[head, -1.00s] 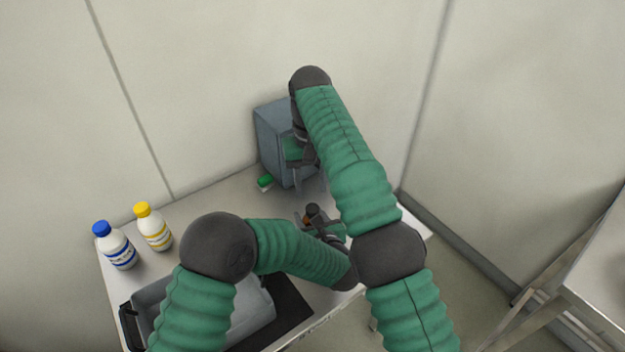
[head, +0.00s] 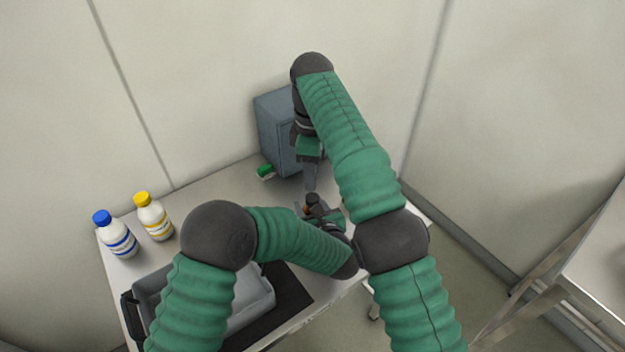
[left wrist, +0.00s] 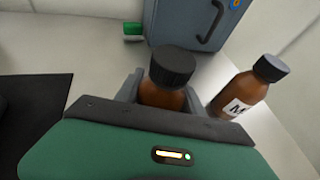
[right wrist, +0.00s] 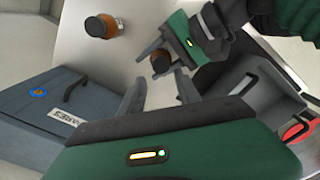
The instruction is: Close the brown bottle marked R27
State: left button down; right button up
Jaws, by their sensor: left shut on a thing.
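A brown bottle (left wrist: 162,98) with a black ribbed cap (left wrist: 172,66) on top stands between the fingers of my left gripper (left wrist: 160,88), which is shut on it. Its label is hidden, so I cannot read R27. I cannot tell whether its cap is tight. The held bottle also shows in the right wrist view (right wrist: 160,64). My right gripper (right wrist: 160,92) is open and empty, apart from the bottle. In the head view my right gripper (head: 310,176) hangs above and slightly behind the bottle's dark cap (head: 313,198).
A second brown bottle (left wrist: 240,92) with a black cap and a label starting with M stands beside the held one. A grey-blue cabinet (head: 275,130) and a green-and-white item (head: 265,171) are behind. Blue-capped (head: 117,238) and yellow-capped (head: 154,219) bottles and a grey bin (head: 258,296) are left.

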aim_at(313, 196)
notch_tip(313, 196, down, 7)
jog(key=shift+s+f, duration=0.1)
jog(key=shift+c, duration=0.4)
grip_shut()
